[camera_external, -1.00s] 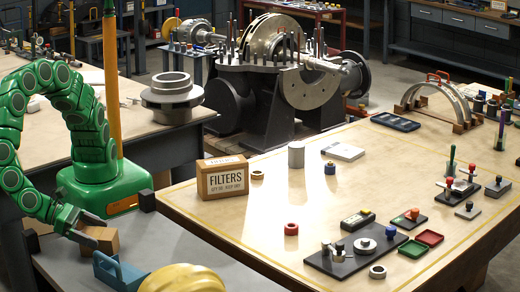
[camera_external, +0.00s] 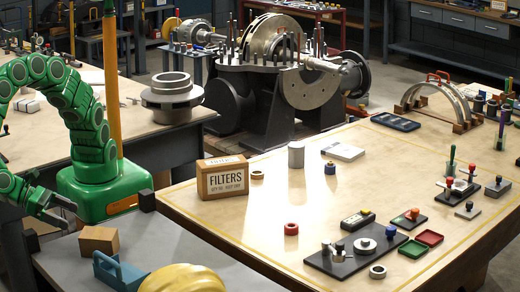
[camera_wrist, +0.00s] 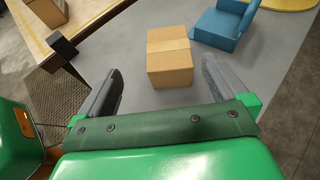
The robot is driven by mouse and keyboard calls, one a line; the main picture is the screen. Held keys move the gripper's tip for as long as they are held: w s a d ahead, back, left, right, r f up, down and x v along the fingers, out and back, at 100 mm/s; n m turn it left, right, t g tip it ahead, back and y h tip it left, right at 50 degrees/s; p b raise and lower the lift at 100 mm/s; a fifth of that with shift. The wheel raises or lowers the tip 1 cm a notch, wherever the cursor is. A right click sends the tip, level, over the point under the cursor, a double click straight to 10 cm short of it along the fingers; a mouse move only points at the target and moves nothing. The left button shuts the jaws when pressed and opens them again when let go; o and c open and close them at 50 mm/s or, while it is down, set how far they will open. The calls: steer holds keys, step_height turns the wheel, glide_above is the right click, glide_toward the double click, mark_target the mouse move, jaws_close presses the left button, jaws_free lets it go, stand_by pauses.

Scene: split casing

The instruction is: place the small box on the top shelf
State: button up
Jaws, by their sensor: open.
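The small box (camera_external: 98,240), plain brown cardboard with a tape strip, sits upright on the grey surface (camera_external: 75,270) at the lower left. In the wrist view the small box (camera_wrist: 168,62) lies just beyond my fingertips, roughly centred between them. My gripper (camera_external: 70,212) is open and empty, above and to the left of the box in the outside view, apart from it. I cannot single out the top shelf in these views.
A blue holder (camera_external: 120,272) and a yellow rounded object (camera_external: 183,280) stand right of the box. A larger FILTERS box (camera_external: 222,178) stands on the wooden workbench (camera_external: 250,215). A small black block (camera_external: 146,200) sits at the bench edge.

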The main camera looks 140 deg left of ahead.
steer(key=s+a+r+n+g, duration=0.2)
steer(key=a+n+g, duration=0.15)
steer(key=a, duration=0.65)
steer(key=s+a+r+n+g+h, duration=0.1)
steer(key=s+a+r+n+g, duration=0.3)
steer(key=a, duration=0.5)
steer(key=s+a+r+n+g, duration=0.1)
steer(key=a+n+g, duration=0.1)
steer(key=a+n, duration=0.6)
steer(key=s+a+n+h, duration=0.3)
steer(key=s+n+h, duration=0.1)
steer(key=s, duration=0.6)
steer(key=s+a+r+n+g+h, duration=0.1)
steer(key=s+a+n+h, duration=0.3)
steer(key=s+n, duration=0.3)
steer(key=shift+s+a+h, duration=0.2)
steer(key=shift+s+h, duration=0.2)
steer(key=shift+s, duration=1.8)
steer(key=shift+g, duration=0.25)
